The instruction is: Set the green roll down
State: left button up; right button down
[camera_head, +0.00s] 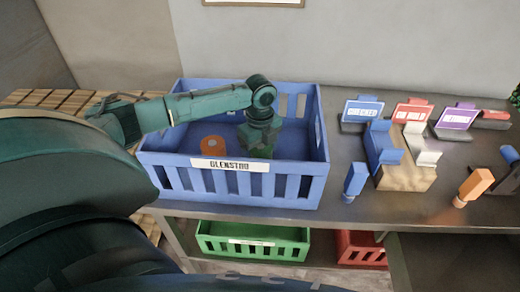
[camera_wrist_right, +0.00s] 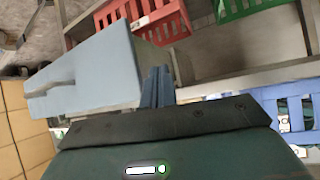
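My left gripper (camera_head: 260,146) points down inside the blue crate (camera_head: 240,186), right of the middle, with the arm reaching over the crate's left side. Dark green shows at its lower end; I cannot separate a green roll from the gripper there, nor tell whether the fingers are apart. An orange roll (camera_head: 213,146) stands in the crate to the left of the gripper, apart from it. The crate's front label reads "GLENSTAD" or similar. In the right wrist view, narrow blue fingers (camera_wrist_right: 157,88) of my right gripper show beside a large pale blue-grey block shape; their opening is unclear.
The crate stands on a grey table (camera_head: 345,214). To its right are a blue, red and purple sign stand row (camera_head: 411,112) and blue and orange scanner-like pieces (camera_head: 474,187). Below are a green crate (camera_head: 252,246) and a red crate (camera_head: 360,250).

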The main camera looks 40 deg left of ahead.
aim_at(260, 146)
pick_arm(q)
jog(key=shift+o, duration=0.6)
jog(key=shift+r, duration=0.1)
notch_tip(260, 146, up, 12)
dwell(0.4)
